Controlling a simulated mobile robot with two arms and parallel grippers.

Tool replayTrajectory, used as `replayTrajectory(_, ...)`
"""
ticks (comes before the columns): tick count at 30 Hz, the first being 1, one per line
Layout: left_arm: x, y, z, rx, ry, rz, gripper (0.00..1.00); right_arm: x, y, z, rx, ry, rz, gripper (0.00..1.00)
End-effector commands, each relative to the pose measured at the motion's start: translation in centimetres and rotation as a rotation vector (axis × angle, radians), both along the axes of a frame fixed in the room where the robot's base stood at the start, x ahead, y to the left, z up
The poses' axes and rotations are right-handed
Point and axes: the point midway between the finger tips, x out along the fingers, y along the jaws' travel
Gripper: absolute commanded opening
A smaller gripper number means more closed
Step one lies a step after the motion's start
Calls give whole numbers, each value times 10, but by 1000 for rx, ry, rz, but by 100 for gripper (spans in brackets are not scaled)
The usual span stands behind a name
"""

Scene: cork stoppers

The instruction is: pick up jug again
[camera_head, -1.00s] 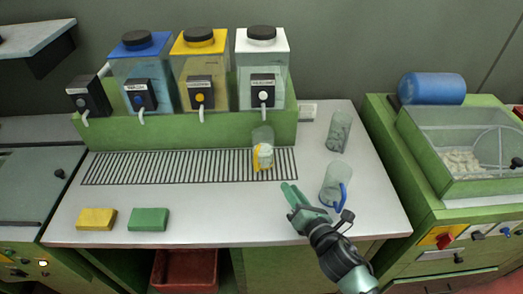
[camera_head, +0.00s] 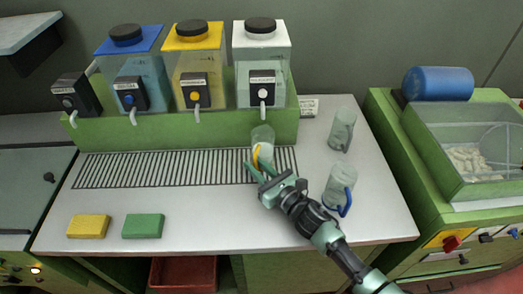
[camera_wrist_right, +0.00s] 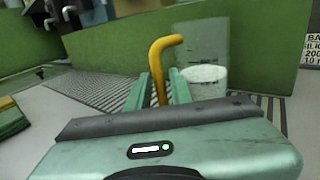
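A clear jug (camera_head: 263,136) with a yellow handle stands on the slatted drain grille under the white-lidded dispenser. In the right wrist view the jug (camera_wrist_right: 205,45) holds something whitish in its lower part. Its yellow handle (camera_wrist_right: 160,68) points toward me. My right gripper (camera_head: 257,172) is at the handle, just in front of the jug. In the right wrist view its two fingers (camera_wrist_right: 159,88) are apart, one on each side of the handle, with gaps visible. My left gripper is not in view.
A blue-handled jug (camera_head: 340,186) stands close to the right of my right arm. Another clear jug (camera_head: 342,130) is behind it. Yellow (camera_head: 88,226) and green (camera_head: 143,226) sponges lie at the front left. Dispensers with blue, yellow and white lids stand behind the grille (camera_head: 150,168).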

Motion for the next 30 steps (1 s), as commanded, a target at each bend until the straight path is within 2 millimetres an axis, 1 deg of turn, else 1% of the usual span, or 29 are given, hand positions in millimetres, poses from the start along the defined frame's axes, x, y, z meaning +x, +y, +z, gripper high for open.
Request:
replayTrajectory(1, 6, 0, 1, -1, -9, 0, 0, 2, 2, 0, 1, 1, 0, 22)
replayTrajectory(3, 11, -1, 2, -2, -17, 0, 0, 3, 2, 0, 1, 1, 0, 22)
replayTrajectory(8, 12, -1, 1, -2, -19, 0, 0, 3, 2, 0, 1, 1, 0, 22)
replayTrajectory(9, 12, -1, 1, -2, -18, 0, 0, 3, 2, 0, 1, 1, 0, 10)
replayTrajectory(10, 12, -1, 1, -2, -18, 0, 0, 3, 2, 0, 1, 1, 0, 2)
replayTrajectory(11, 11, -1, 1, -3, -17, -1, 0, 3, 2, 0, 1, 1, 0, 0)
replayTrajectory(20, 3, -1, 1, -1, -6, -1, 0, 3, 2, 0, 1, 1, 0, 0)
replayTrajectory(30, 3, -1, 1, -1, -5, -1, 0, 2, 2, 0, 1, 1, 0, 0)
